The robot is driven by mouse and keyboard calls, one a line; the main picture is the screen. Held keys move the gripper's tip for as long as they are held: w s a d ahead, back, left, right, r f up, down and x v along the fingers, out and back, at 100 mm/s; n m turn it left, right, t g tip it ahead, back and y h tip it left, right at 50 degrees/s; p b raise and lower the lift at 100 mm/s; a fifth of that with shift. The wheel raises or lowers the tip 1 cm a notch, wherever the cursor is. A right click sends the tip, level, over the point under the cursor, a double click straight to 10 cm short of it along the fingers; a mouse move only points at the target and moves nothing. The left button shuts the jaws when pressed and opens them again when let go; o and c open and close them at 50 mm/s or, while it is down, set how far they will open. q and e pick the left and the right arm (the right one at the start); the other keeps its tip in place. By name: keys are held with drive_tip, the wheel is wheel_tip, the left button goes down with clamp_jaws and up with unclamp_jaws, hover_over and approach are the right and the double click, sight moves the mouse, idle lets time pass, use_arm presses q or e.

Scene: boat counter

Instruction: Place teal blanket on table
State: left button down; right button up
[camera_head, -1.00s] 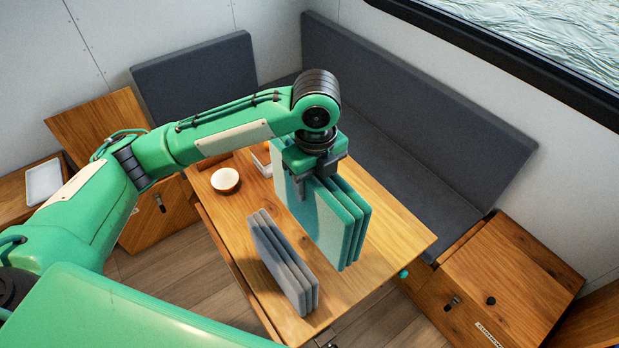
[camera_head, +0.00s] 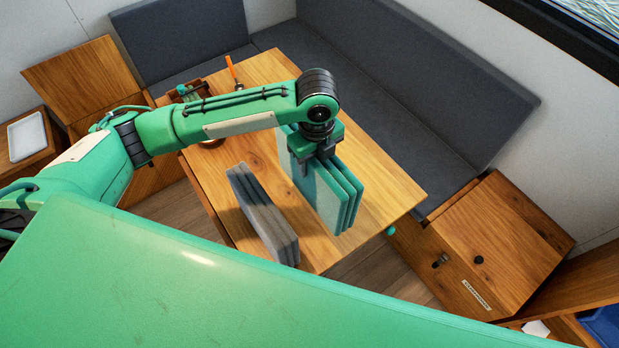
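The teal blanket (camera_head: 322,190), folded into several upright layers, hangs from my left gripper (camera_head: 317,160) over the table. The gripper's fingers are shut on its top edge. Its lower edge is close to the wooden table (camera_head: 388,190), but I cannot tell whether it touches. A grey folded blanket (camera_head: 262,215) stands upright on the table to its left, with a gap between them. My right gripper is not in view.
An orange stick-like object (camera_head: 232,68) and a brown item (camera_head: 187,91) are at the table's far end, partly behind my arm. Grey bench cushions (camera_head: 400,90) border the far side. A wooden cabinet (camera_head: 500,235) stands to the right. The table right of the teal blanket is clear.

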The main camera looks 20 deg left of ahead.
use_arm(q)
wheel_tip(320, 180, down, 9)
drive_tip(key=shift+r+p, duration=0.15)
drive_tip(key=shift+p, duration=0.6)
wheel_tip(320, 180, down, 4)
drive_tip(key=shift+s+r+p, duration=0.1)
drive_tip(key=shift+p, duration=0.35)
drive_tip(key=shift+f, duration=0.2)
drive_tip(key=c, duration=0.6)
unclamp_jaws()
drive_tip(key=shift+f, duration=0.15)
